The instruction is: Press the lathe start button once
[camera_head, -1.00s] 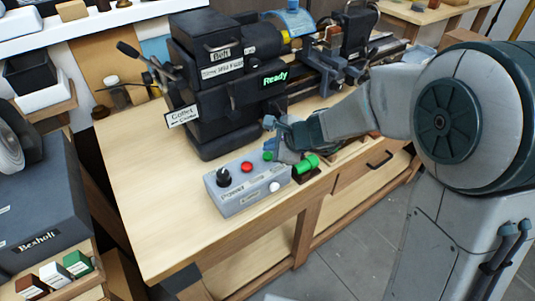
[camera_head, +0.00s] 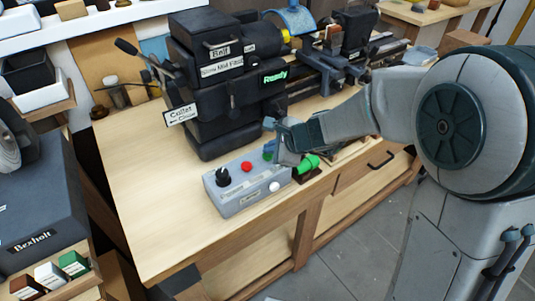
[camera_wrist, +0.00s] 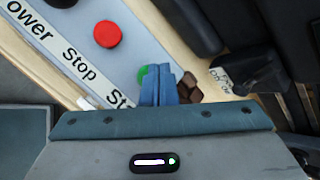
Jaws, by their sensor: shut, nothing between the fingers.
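The green start button (camera_wrist: 145,75) shows in the wrist view beside the "Start" label, partly hidden by my fingers. My gripper (camera_wrist: 164,76) is shut and empty, its blue fingertips right at the green button's edge. I cannot tell whether they touch it. In the head view my gripper (camera_head: 268,150) is over the box's right end. The black lathe (camera_head: 225,95) behind shows "Ready" in green.
The lathe body stands close behind. The bench front left (camera_head: 160,220) is clear.

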